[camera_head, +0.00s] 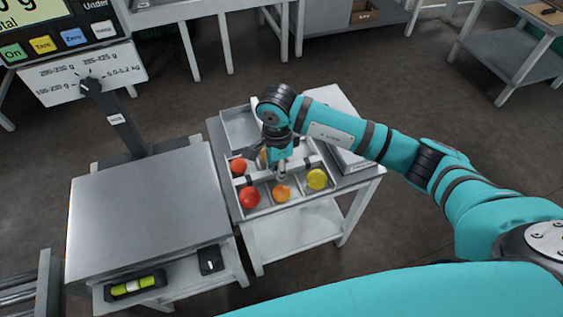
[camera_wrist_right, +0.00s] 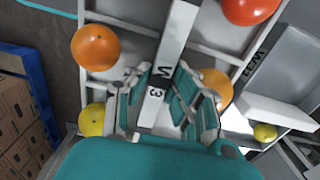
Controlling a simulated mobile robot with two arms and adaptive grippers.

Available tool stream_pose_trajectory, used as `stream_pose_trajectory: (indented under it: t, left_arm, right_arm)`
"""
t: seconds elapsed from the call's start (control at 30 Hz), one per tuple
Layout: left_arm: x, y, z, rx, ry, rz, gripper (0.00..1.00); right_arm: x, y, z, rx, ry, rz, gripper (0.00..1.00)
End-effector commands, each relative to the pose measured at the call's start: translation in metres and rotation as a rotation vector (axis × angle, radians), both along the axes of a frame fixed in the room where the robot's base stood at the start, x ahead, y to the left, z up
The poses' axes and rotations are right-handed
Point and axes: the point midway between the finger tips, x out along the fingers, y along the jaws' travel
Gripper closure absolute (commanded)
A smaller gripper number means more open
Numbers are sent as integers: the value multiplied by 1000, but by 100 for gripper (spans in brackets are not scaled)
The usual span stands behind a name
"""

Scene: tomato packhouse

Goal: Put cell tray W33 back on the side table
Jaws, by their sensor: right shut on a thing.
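Cell tray W33 (camera_head: 300,190) is a pale, divided tray with red, orange and yellow tomatoes in its cells. It is over the side table (camera_head: 365,179), near its front edge; I cannot tell whether it rests on the top or hangs just above it. My right gripper (camera_head: 281,172) points down at the tray's middle and is shut on its central bar. In the right wrist view the bar (camera_wrist_right: 176,35) runs between the fingers (camera_wrist_right: 158,100), and the label "W3" shows, the rest covered. The arm hides part of the tray. My left gripper is not in view.
A grey open bin (camera_head: 238,128) stands at the table's back left, and a pale box (camera_head: 350,155) at its right. The scale's steel platform (camera_head: 145,205) is close on the left. A spirit level (camera_head: 135,285) lies below it. Open floor is to the right.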

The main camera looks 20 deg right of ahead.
Motion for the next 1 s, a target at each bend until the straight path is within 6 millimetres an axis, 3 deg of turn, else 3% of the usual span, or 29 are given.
stream_pose_trajectory:
  t: [0.1, 0.23, 0.6, 0.9, 0.93, 1.0]
  left_arm:
    - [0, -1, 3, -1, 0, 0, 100]
    - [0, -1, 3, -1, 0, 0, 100]
    - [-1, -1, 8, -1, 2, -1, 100]
    - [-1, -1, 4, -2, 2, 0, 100]
    - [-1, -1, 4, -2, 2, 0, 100]
    - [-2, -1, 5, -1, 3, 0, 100]
  right_arm:
    - [19, -11, -1, 1, 1, -2, 100]
    - [29, -17, -2, 2, 0, 1, 100]
    - [29, -17, -38, 3, 1, 2, 100]
    - [30, -18, -41, 1, 0, 2, 100]
    - [29, -18, -42, 1, 1, 2, 80]
    - [29, -18, -41, 1, 1, 2, 70]
